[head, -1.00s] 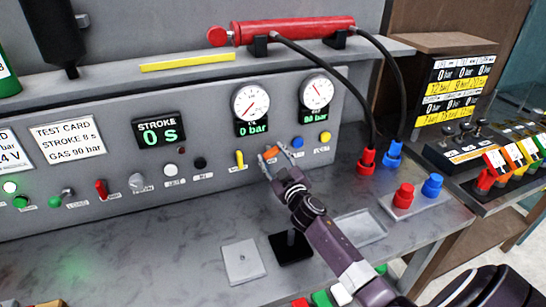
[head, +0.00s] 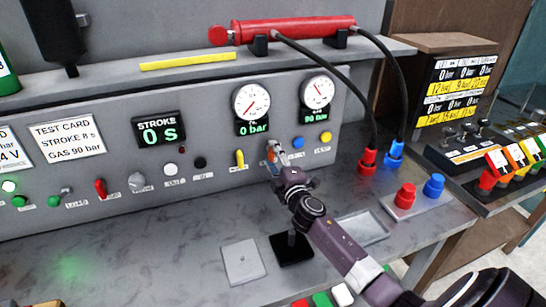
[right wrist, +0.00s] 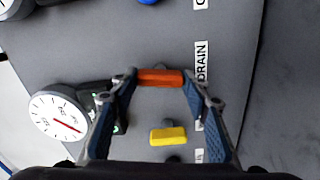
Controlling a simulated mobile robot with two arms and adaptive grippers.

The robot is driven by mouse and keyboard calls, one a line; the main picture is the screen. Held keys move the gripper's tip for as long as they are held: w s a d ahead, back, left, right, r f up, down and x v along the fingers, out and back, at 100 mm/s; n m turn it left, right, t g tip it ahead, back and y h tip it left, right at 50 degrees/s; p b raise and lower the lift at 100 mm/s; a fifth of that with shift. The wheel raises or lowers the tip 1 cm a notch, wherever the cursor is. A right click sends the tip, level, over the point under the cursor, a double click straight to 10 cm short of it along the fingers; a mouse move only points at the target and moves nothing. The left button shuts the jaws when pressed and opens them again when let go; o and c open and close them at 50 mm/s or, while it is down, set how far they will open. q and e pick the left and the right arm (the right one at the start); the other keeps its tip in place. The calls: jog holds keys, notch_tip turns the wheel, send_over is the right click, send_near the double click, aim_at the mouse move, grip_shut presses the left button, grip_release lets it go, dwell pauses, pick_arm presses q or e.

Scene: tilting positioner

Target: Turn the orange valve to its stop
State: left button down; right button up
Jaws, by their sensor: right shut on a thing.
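The orange valve (right wrist: 160,77) is a short bar handle on the grey panel, beside a label reading DRAIN in the right wrist view. My right gripper (right wrist: 160,80) is shut on it, with one blue-padded finger at each end of the bar. In the head view the right gripper (head: 278,153) is at the panel below the two gauges and hides most of the orange valve (head: 270,155). My left gripper is not in view.
A yellow handle (head: 240,159) sits just left of the valve; blue (head: 298,143) and yellow (head: 326,136) knobs sit to the right. The left gauge (head: 252,102) reads 0 bar, the right gauge (head: 318,92) 90 bar. Red and blue hose connectors stand further right.

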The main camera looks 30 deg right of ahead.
jog(key=shift+f+n, duration=0.15)
jog(key=shift+n, duration=0.85)
jog(key=o, duration=1.2)
jog(key=shift+a, duration=0.1)
jog(key=shift+c, duration=0.2)
jog(key=v, duration=1.2)
